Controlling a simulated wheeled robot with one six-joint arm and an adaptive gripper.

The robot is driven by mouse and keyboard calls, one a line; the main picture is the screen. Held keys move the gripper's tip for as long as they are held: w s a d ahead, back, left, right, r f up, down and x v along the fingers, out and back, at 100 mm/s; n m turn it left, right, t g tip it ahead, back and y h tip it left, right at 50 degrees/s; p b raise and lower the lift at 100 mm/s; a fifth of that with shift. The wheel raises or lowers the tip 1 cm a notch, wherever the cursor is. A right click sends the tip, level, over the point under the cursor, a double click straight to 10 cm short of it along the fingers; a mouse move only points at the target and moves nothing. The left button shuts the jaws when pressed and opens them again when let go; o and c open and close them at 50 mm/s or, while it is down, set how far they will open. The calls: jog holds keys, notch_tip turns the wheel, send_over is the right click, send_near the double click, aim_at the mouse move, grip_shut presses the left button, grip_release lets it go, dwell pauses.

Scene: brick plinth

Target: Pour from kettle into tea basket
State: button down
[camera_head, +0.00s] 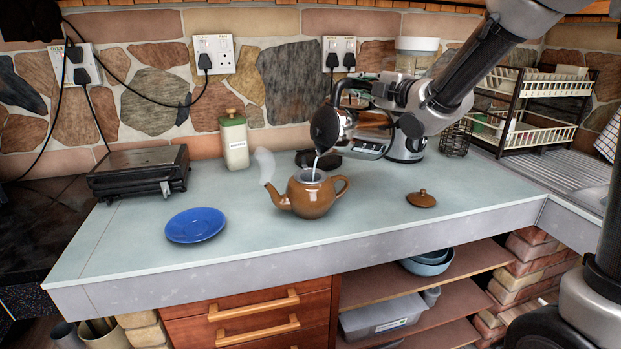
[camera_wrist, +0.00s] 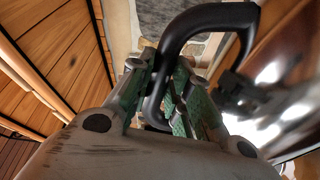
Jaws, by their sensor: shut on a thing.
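The kettle (camera_head: 330,125) is shiny metal and tilted in the head view, with a thin stream running from it down into the open top of the brown teapot (camera_head: 308,197). The teapot stands upright on the counter, and steam shows near its spout. Any tea basket inside it is too small to make out. The teapot's lid (camera_head: 421,199) lies on the counter to the right. My gripper (camera_head: 366,92) is shut on the kettle's black handle; the wrist view shows the handle (camera_wrist: 213,17) between the green-padded fingers (camera_wrist: 172,100), with the kettle's shiny body (camera_wrist: 280,90) at the right.
A blue saucer (camera_head: 195,225) lies left of the teapot. A dish rack (camera_head: 535,108) and a wire basket (camera_head: 456,138) are at the right. The front counter strip is clear.

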jog(key=shift+s+a+r+n+p, duration=0.3)
jog(key=shift+s+a+n, duration=0.05)
jog(key=shift+a, duration=0.2)
jog(key=shift+s+a+r+n+p, duration=0.3)
jog(key=shift+s+a+r, duration=0.1)
jog(key=shift+a, duration=0.1)
jog(key=shift+s+a+r+n+p, duration=0.25)
jog(key=shift+s+a+n, duration=0.1)
jog(key=shift+a, duration=0.2)
dwell(6.4)
